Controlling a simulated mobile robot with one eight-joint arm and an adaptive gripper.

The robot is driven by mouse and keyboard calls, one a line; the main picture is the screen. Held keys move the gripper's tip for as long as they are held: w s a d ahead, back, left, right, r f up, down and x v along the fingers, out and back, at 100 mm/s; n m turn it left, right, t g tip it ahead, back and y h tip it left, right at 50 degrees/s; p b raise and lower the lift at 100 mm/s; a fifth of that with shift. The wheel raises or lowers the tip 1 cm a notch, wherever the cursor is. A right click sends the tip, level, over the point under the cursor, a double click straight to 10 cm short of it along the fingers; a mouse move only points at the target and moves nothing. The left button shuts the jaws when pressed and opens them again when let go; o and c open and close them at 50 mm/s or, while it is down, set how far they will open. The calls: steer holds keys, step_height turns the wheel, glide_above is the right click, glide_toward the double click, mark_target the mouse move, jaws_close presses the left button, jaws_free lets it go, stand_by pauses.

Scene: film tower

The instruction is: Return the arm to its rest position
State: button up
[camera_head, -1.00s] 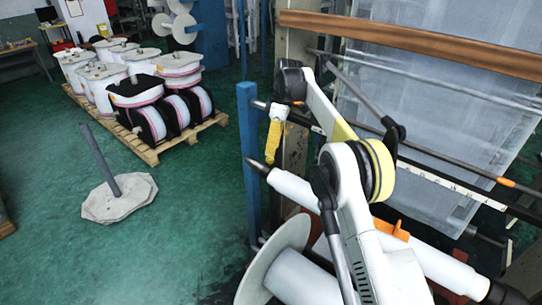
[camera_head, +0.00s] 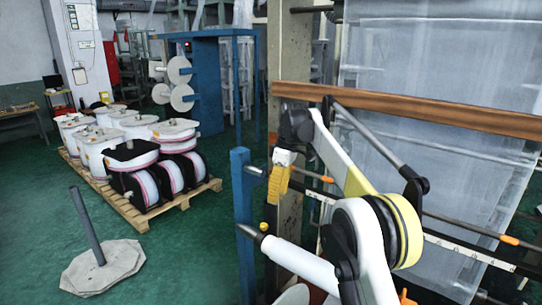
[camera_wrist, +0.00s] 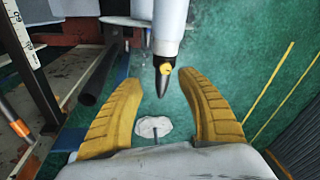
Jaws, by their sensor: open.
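My white arm (camera_head: 362,235) is bent, with its elbow in the lower right of the head view. It reaches up and away to the wrist by the film frame. My gripper (camera_head: 279,184) hangs down there with its yellow fingers beside the blue post. In the wrist view my gripper (camera_wrist: 153,80) has its two yellow fingers spread apart with nothing between them. A white roller with a dark pointed tip (camera_wrist: 163,80) shows beyond the fingers; I cannot tell the exact distance.
The white roller (camera_head: 300,262) and blue post (camera_head: 243,210) are close to my arm. The film frame with its wooden roller (camera_head: 420,107) fills the right. A pallet (camera_head: 150,212) of spools and a stand with a grey base (camera_head: 103,268) are left; green floor lies between.

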steer(key=s+d+m+t+b, duration=0.2)
steer(key=s+d+m+b, duration=0.3)
steer(key=s, duration=0.4)
steer(key=s+d+m+t+b, duration=0.2)
steer(key=s+d+b, duration=0.3)
steer(key=s, duration=0.5)
steer(key=s+d+f+m+t+h+b, duration=0.1)
steer(key=s+d+f+m+t+b, duration=0.1)
steer(key=s+f, duration=0.7)
steer(key=s+d+f+m+t+h+b, duration=0.1)
steer(key=s+d+f+m+b, duration=0.2)
steer(key=s+f, duration=0.6)
steer(key=s+d+m, duration=0.1)
steer(key=s+d, duration=0.1)
steer(key=s, duration=0.1)
steer(key=shift+d+f+m+t+b, duration=0.15)
steer(key=shift+m+t+b, duration=0.15)
steer(key=shift+t+b, duration=0.1)
